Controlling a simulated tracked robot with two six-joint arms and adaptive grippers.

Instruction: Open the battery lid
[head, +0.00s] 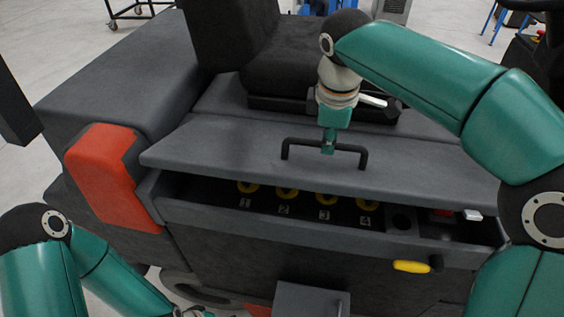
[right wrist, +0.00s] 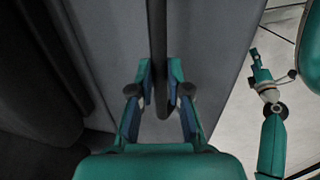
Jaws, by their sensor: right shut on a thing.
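The battery lid (head: 225,150) is a wide dark grey panel with a black bar handle (head: 290,146). Its front edge stands above the compartment, leaving a dark gap. My right gripper (head: 328,148) comes down from above and is shut on the middle of the handle. In the right wrist view, the two fingers (right wrist: 161,95) lie on either side of the dark handle bar (right wrist: 158,40). My left gripper (right wrist: 254,58) shows small in the right wrist view, away from the lid, over the floor. Its jaw state is too small to read.
Several yellow rings (head: 287,193) with numbers sit in the compartment under the lid. A red corner block (head: 105,175) is left of the lid. The black seat (head: 290,70) stands behind it. A yellow-handled part (head: 411,267) sticks out on the front right.

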